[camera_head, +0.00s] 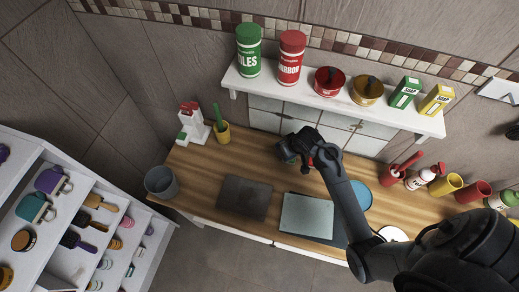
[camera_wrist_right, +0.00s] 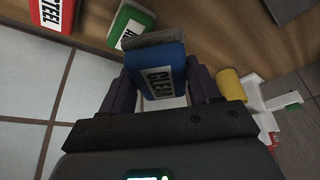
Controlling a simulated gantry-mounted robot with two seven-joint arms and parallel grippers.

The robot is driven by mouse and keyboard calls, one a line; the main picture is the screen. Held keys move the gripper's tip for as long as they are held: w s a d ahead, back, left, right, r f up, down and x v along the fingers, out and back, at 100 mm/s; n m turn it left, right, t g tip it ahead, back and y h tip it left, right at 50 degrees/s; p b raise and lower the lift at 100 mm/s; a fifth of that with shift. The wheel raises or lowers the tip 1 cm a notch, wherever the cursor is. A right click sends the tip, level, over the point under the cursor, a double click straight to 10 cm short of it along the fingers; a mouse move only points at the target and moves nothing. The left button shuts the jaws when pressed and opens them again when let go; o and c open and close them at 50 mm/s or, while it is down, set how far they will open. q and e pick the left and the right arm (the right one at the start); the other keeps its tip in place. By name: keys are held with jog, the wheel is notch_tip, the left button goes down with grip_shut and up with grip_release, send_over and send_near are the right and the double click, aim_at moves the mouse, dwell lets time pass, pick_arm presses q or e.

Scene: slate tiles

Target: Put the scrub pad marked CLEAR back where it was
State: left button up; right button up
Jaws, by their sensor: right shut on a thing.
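The blue scrub pad marked CLEAR (camera_wrist_right: 162,82) has a grey scouring layer along its top edge. My right gripper (camera_wrist_right: 165,88) is shut on it, a dark finger on either side. In the head view my right gripper (camera_head: 286,150) is over the back of the wooden counter, near the tiled wall, and the blue pad cannot be made out there. A green pad (camera_wrist_right: 129,27) and a red pad marked STEEL (camera_wrist_right: 55,12) lie beyond the held pad in the wrist view. The green pad's label is partly hidden. My left gripper is not in view.
A yellow cup (camera_head: 223,134) with a green brush and a white holder (camera_head: 194,124) stand left of the gripper. A dark mat (camera_head: 244,198) and a pale board (camera_head: 306,216) lie in front. A white shelf (camera_head: 335,104) overhangs the counter's back.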

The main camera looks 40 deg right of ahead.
jog(key=b, duration=0.2)
send_over(262, 149)
jog(key=s, duration=0.1)
jog(key=f, duration=0.6)
jog(key=shift+s+a+f, duration=0.2)
jog(key=shift+a+f, duration=0.05)
jog(key=shift+f, duration=0.05)
notch_tip(262, 149, down, 3)
jog(key=shift+f+b, duration=0.2)
jog(key=shift+b, duration=0.3)
jog(key=shift+f, duration=0.3)
jog(key=shift+f, duration=0.15)
jog(key=o, duration=0.9)
jog(key=shift+o, duration=0.2)
